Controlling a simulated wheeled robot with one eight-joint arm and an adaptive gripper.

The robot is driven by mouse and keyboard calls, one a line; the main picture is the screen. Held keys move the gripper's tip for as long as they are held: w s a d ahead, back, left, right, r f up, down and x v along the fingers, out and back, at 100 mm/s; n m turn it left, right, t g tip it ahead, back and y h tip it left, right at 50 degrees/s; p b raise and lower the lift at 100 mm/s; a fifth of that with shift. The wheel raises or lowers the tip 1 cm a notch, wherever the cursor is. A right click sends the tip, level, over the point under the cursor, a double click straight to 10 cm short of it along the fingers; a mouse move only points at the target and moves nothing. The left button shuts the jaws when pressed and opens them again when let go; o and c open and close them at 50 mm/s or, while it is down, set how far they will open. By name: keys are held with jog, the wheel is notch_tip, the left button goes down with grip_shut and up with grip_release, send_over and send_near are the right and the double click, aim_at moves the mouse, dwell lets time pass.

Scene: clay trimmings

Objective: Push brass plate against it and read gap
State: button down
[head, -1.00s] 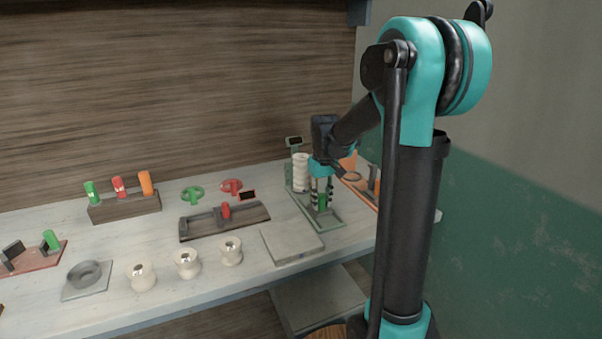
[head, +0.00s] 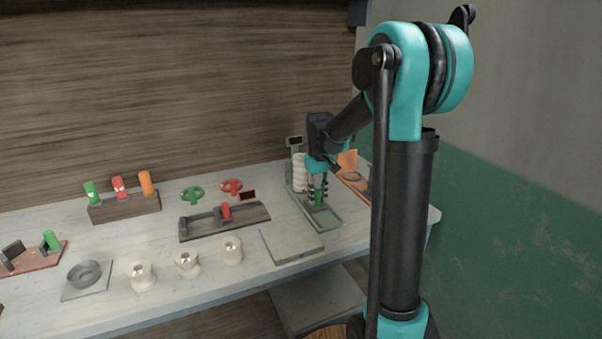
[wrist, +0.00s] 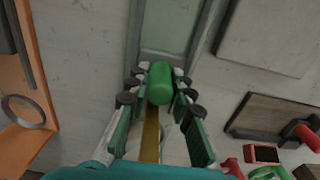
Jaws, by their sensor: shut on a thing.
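My gripper (head: 317,193) is shut on an upright green handle (wrist: 160,84) above the green-framed gauge tray (head: 325,222). In the wrist view, both fingers press the handle's sides. A narrow brass strip (wrist: 151,134), likely the plate's edge, shows between the fingers, on the gripper's side of the handle. A white ribbed piece (head: 299,172) stands at the tray's back end, partly behind my wrist. Whether the brass touches it is hidden. A small dark display (head: 294,141) stands behind; I cannot read any figure on it.
An orange fixture (head: 348,160) stands close on the right. A wooden gauge with a red handle (head: 226,211) and a grey slab (head: 290,246) lie to the left and front. Several white spools (head: 186,262) stand along the front of the bench.

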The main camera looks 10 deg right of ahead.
jog(key=shift+w+a, duration=0.3)
jog(key=shift+w, duration=0.6)
jog(key=shift+w+a, duration=0.25)
jog(key=shift+w, duration=0.6)
jog(key=shift+w+a, duration=0.15)
jog(key=shift+w, duration=0.25)
dwell(1.8)
jog(key=shift+s+d, duration=0.35)
jog(key=shift+s, duration=0.65)
jog(key=shift+s+d, duration=0.3)
jog(key=shift+s, duration=0.7)
jog(key=shift+s+d, duration=0.35)
jog(key=shift+s, duration=0.65)
jog(key=shift+s+d, duration=0.2)
jog(key=shift+s, duration=0.3)
jog(key=shift+c, duration=1.6)
grip_release()
